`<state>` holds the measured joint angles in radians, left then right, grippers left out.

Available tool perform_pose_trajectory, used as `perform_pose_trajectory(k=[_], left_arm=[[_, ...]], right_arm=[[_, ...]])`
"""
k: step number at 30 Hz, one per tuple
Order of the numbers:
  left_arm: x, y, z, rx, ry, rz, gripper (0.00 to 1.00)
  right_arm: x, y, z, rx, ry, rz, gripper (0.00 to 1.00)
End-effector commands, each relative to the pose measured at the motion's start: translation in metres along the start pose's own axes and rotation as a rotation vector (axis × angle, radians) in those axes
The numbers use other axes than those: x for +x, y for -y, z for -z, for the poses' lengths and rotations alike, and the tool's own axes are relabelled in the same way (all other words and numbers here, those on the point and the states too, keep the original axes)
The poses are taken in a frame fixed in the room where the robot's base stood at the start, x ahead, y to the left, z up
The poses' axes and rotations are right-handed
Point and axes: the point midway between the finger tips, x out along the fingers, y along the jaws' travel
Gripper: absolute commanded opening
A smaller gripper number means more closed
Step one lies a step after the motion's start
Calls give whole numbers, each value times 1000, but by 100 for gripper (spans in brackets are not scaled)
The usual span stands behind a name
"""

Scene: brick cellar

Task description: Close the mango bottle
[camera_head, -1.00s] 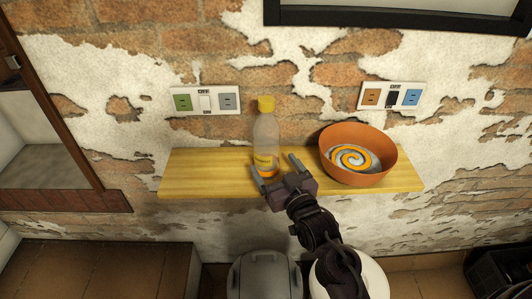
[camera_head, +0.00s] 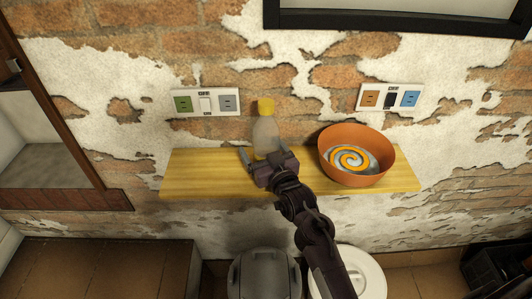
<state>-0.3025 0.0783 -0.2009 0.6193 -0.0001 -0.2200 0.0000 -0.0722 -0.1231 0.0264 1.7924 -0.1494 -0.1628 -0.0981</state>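The mango bottle (camera_head: 265,137) stands upright on the wooden shelf, a clear bottle with a yellow cap (camera_head: 265,105) at its top. My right gripper (camera_head: 263,150) is at the bottle's lower body, with one finger on each side of it. The left finger stands a little apart from the bottle; contact on the right side cannot be made out. The gripper's palm hides the bottle's base and the orange contents seen earlier. The gripper looks open. My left gripper is not in view.
An orange bowl (camera_head: 381,168) with a swirl pattern inside stands on the shelf (camera_head: 205,175) to the right. The shelf's left part is clear. Switch plates (camera_head: 206,103) (camera_head: 390,97) are on the brick wall behind. A grey lidded bin (camera_head: 264,275) is below.

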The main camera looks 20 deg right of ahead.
Motion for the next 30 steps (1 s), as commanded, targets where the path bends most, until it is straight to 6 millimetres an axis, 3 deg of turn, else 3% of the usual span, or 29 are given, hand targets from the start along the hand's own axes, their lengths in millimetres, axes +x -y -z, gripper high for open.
perform_pose_trajectory(k=[8,19,30], left_arm=[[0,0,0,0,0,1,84],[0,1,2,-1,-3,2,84],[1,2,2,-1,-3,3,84]], right_arm=[[0,0,0,0,-1,0,85],[0,0,0,0,-1,0,38],[0,0,6,0,-4,0,36]])
